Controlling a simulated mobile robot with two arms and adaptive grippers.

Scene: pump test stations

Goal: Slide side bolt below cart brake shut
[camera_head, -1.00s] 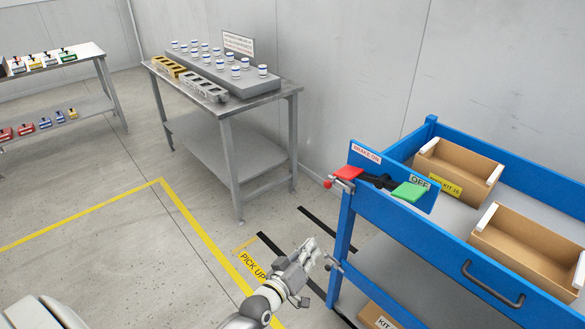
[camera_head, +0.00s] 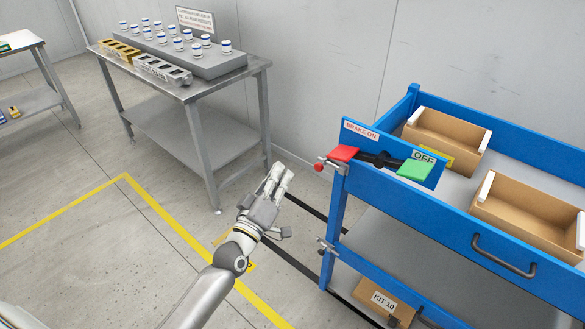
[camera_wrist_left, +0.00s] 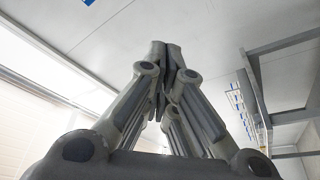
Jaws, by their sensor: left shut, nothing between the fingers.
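The blue cart (camera_head: 460,226) stands at the right, with the brake plate at its near left corner. The brake pedals are red (camera_head: 343,153) and green (camera_head: 415,169). Below the brake, a small grey side bolt (camera_head: 327,246) sits on the cart's left post; how far it is slid is too small to tell. My left gripper (camera_head: 279,176) is left of the post and apart from it, fingers pointing up. It is shut and empty; its closed fingers also show in the left wrist view (camera_wrist_left: 165,52). My right gripper is not in view.
Cardboard boxes lie in the cart's top tray, and a KIT 10 box (camera_head: 383,302) below. A grey metal table (camera_head: 190,95) stands behind left. Floor at left is clear.

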